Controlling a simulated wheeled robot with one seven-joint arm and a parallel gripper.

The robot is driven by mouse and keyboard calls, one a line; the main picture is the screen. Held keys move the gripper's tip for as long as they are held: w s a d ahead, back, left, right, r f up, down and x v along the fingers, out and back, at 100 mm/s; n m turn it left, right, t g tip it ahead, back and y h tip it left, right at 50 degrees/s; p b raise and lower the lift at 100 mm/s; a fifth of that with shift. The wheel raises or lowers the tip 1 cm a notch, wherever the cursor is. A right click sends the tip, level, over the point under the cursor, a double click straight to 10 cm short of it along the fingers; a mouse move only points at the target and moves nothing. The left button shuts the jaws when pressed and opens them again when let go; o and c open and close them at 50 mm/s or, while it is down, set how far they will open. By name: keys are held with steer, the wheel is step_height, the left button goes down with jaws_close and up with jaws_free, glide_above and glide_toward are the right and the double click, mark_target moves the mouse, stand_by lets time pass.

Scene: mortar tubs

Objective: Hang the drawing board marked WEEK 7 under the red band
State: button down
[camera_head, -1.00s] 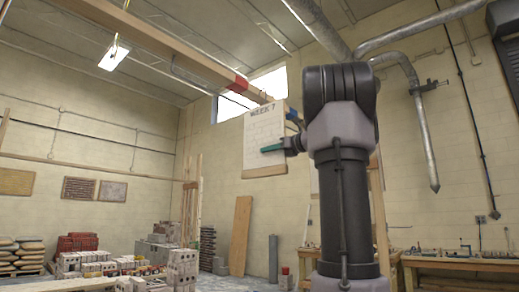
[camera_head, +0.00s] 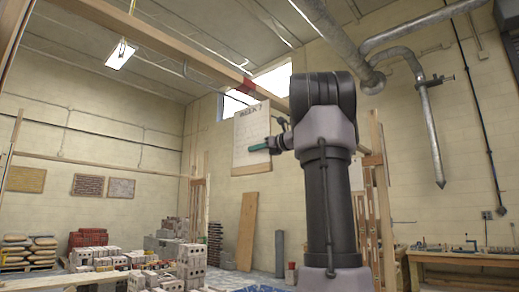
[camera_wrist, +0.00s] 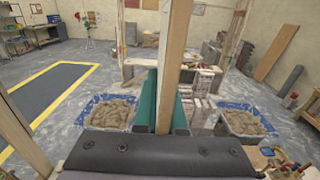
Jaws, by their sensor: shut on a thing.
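The drawing board marked WEEK 7 (camera_head: 250,128) is a pale sheet with a wooden bottom edge, held up in the air in the head view. Its lettering is small, near the top. My gripper (camera_head: 263,147), with green fingers, is shut on the board near its right edge. In the wrist view the board (camera_wrist: 174,55) shows edge-on as a wooden strip between the green fingers (camera_wrist: 162,115). The red band (camera_head: 247,85) is on the long overhead beam (camera_head: 175,46). In the head view the board's top is just below and slightly right of the band; their depth gap cannot be told.
Brick stacks (camera_head: 190,265) stand on the floor at lower left. A tall plank (camera_head: 246,232) leans on the wall. In the wrist view, mortar tubs (camera_wrist: 243,122) lie below on both sides. A workbench (camera_head: 470,258) is at right.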

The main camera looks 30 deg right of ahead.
mark_target(248, 159)
steer(key=shift+x, duration=2.05)
steer(key=shift+f, duration=1.65)
steer(key=c, duration=0.9)
jaws_free()
steer(key=v, duration=1)
steer(key=shift+s+d, duration=0.15)
steer(key=shift+s, duration=0.2)
